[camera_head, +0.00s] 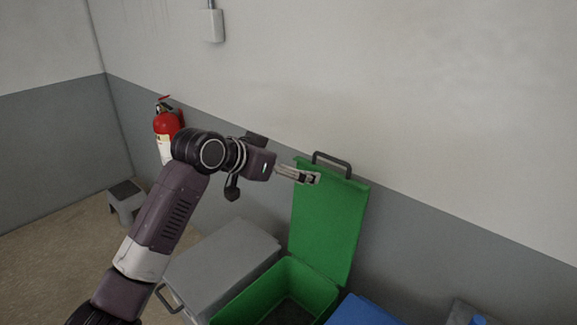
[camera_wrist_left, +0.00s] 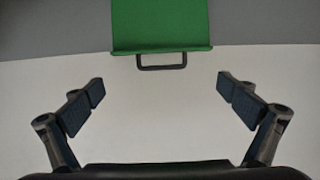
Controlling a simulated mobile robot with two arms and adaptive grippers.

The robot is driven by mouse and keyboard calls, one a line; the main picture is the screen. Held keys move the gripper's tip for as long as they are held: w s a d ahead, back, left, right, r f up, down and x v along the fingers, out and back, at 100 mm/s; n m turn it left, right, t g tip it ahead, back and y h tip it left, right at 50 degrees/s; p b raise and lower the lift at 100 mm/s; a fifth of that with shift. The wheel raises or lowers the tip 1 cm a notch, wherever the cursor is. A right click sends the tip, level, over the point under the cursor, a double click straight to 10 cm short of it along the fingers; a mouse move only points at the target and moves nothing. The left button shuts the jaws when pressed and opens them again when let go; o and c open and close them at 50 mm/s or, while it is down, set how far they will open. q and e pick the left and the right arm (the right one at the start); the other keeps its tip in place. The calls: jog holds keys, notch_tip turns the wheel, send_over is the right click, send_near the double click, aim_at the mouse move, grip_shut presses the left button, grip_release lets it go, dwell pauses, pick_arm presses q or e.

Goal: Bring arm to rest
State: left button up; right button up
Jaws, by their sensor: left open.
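My left arm reaches in from the lower left of the head view. Its gripper (camera_head: 312,178) is at the upper left edge of the raised green lid (camera_head: 331,215), in front of it in the picture; I cannot tell whether they touch. In the left wrist view the left gripper (camera_wrist_left: 160,98) has its fingers wide apart with nothing between them. The green lid (camera_wrist_left: 161,24) and its dark handle (camera_wrist_left: 162,61) show beyond the fingers. My right gripper is not in view.
The open green bin (camera_head: 327,291) stands below the lid. A grey closed bin (camera_head: 222,262) is to its left and a blue lid (camera_head: 362,311) to its right. A red fire extinguisher (camera_head: 167,124) hangs by the wall behind my arm. A grey step stool (camera_head: 125,199) stands on the floor at left.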

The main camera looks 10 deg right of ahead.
pick_arm(q)
jog(key=shift+s+a+r, duration=0.15)
jog(key=shift+a, duration=0.05)
